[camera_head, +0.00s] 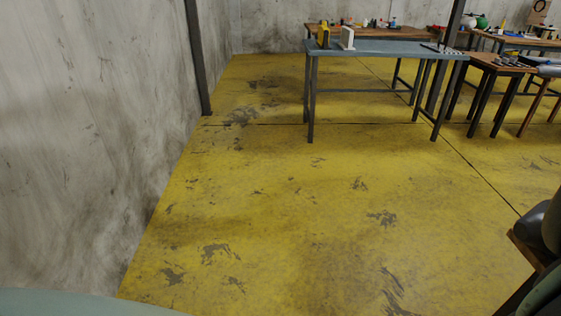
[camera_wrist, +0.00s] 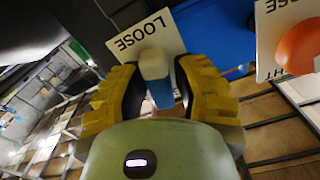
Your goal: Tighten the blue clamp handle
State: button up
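In the wrist view my gripper (camera_wrist: 160,84) has two yellow ridged fingers with dark inner pads, one on each side of a clamp handle. The blue clamp handle (camera_wrist: 162,95) shows a blue part between the pads and a pale grey-white end above it. The gap around it is very small, and I cannot tell whether both pads press on it. A white card (camera_wrist: 145,33) marked LOOSE stands just behind the handle. The clamp's body is hidden. My gripper and the handle do not show in the head view.
An orange round part (camera_wrist: 299,47) sits by a second white card (camera_wrist: 268,35) at the right of the wrist view. In the head view a blue-topped table (camera_head: 385,47) stands at the back on clear yellow floor (camera_head: 290,200). A grey wall (camera_head: 80,130) bounds the left.

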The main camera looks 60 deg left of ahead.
grip_shut()
jog(key=shift+s, duration=0.1)
jog(key=shift+r+m+p, duration=0.15)
jog(key=shift+m+p, duration=0.7)
jog(key=shift+m, duration=0.15)
jog(key=m+p, duration=0.2)
jog(key=m, duration=0.1)
jog(key=shift+m, duration=0.3)
jog(key=shift+a+f+m+p, duration=0.1)
jog(key=shift+f+m+p, duration=0.1)
jog(key=shift+m, duration=0.35)
jog(key=shift+f+m+p, duration=0.1)
jog(key=shift+m+p, duration=0.1)
jog(key=shift+m, duration=0.35)
